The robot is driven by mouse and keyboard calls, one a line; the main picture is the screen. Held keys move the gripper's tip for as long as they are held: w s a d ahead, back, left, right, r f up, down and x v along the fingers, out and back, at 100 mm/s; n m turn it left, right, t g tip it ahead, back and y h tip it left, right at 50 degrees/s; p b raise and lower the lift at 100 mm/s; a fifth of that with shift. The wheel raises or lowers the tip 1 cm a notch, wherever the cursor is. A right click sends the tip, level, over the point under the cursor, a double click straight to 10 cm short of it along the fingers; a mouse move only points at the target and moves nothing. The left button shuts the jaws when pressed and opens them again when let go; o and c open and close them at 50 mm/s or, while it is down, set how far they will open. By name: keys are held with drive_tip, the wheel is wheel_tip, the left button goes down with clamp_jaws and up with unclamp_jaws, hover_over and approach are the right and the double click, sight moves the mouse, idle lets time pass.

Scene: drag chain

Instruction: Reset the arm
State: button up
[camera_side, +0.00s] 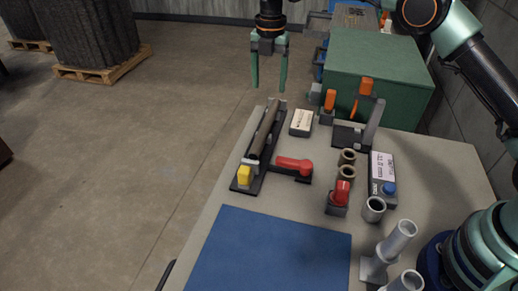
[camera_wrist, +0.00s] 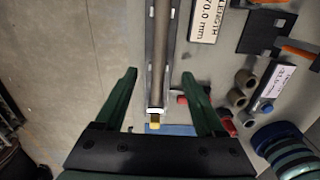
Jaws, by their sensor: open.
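My gripper (camera_side: 269,68) hangs above the far end of the table in the side view, pointing down, with its two green fingers spread and nothing between them. In the wrist view my gripper (camera_wrist: 160,95) is also open, apart from the things below. Under it a long dark rail (camera_side: 256,163) holds a grey-brown bar (camera_side: 265,135) lying lengthwise. The bar (camera_wrist: 160,50) shows in the wrist view, running down between the fingers. A yellow block (camera_side: 243,175) is at the rail's near end, and a red handle (camera_side: 294,165) is at its right side.
A blue mat (camera_side: 268,256) covers the near table. Right of the rail stand a white label block (camera_side: 301,122), orange-handled tools (camera_side: 366,86), brown rings (camera_side: 346,173), a red-topped block (camera_side: 339,195), a display box (camera_side: 383,172) and grey tubes (camera_side: 390,246). A green cabinet (camera_side: 375,75) stands behind.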

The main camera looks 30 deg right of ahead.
drive_tip(key=s+d+r+m+t, duration=0.1)
drive_tip(key=s+d+r+m, duration=0.2)
drive_tip(key=s+r+m, duration=0.25)
drive_tip(key=s+d+r+m+t, duration=0.2)
drive_tip(key=s+d+r+m, duration=0.25)
drive_tip(key=r+m, duration=0.25)
drive_tip(key=s+d+f+m+t, duration=0.1)
drive_tip(key=s+d+m, duration=0.1)
drive_tip(key=s+m, duration=0.5)
drive_tip(key=s+d+f+m+t, duration=0.1)
drive_tip(key=s+d+m, duration=0.1)
drive_tip(key=s+m, duration=0.5)
drive_tip(key=s, duration=0.3)
drive_tip(key=shift+f+t, duration=0.3)
drive_tip(key=shift+f, duration=0.1)
